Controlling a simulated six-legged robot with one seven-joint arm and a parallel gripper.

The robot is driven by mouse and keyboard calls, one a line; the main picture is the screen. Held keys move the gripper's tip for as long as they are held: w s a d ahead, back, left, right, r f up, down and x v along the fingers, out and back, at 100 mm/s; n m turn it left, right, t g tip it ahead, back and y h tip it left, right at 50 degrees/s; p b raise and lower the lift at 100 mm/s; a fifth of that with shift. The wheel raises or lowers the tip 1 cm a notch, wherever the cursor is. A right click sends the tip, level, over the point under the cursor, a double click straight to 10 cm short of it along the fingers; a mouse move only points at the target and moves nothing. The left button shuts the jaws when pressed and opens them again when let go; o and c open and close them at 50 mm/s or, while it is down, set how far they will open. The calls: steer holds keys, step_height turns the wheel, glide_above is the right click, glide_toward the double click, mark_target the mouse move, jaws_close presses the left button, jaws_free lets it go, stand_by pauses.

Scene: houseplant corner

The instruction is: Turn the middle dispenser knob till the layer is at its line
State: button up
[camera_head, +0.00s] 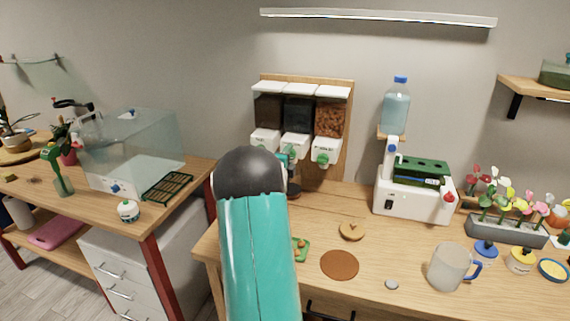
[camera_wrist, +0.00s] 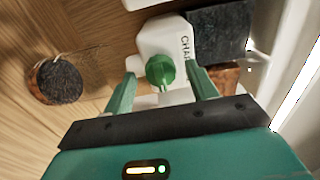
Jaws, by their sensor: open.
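The middle dispenser (camera_head: 299,113) holds black material and hangs between a dark brown one and a bark-filled one. In the wrist view its white spout (camera_wrist: 165,37) bears a label of which "CHA" reads, and its green knob (camera_wrist: 160,71) faces me. My gripper (camera_wrist: 159,69) is open, with one green finger on each side of the knob; whether either touches it I cannot tell. A round clear vessel (camera_wrist: 58,80) with a dark layer stands on the wood beneath the spout; its line cannot be made out. In the head view my arm hides most of the vessel and gripper.
The left dispenser (camera_head: 268,110) and right dispenser (camera_head: 329,118) flank the middle one closely. On the bench are a cork disc (camera_head: 339,265), a mug (camera_head: 447,267), a white machine (camera_head: 411,201) and a flower planter (camera_head: 507,232).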

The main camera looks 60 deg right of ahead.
steer(key=s+a, duration=0.2)
steer(key=a, duration=1.1)
steer(key=shift+a, duration=0.25)
